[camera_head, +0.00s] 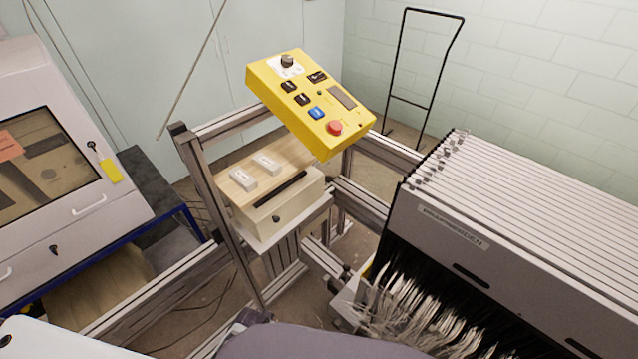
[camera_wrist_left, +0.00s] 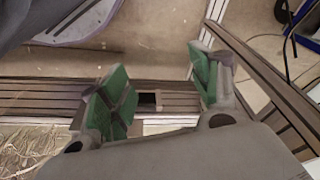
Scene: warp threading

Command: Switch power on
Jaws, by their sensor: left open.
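The yellow control box (camera_head: 300,110) stands tilted in the upper middle of the head view. It carries a black knob (camera_head: 288,61) on a white plate, a black switch (camera_head: 317,76), several black buttons, a blue button (camera_head: 317,113), a red round button (camera_head: 334,128) and a grey display (camera_head: 342,97). I cannot read which control is marked for power. My left gripper (camera_wrist_left: 160,85) shows in the left wrist view, its green-padded fingers apart with nothing between them. It is outside the head view, and the control box is outside the wrist view. My right gripper is not visible.
A box (camera_head: 280,205) with two small white blocks sits below the control box within a metal frame (camera_head: 220,215). A large slatted machine (camera_head: 510,210) with hanging threads fills the right. A grey windowed machine (camera_head: 60,180) stands left. Metal rails (camera_wrist_left: 40,92) lie beneath my left gripper.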

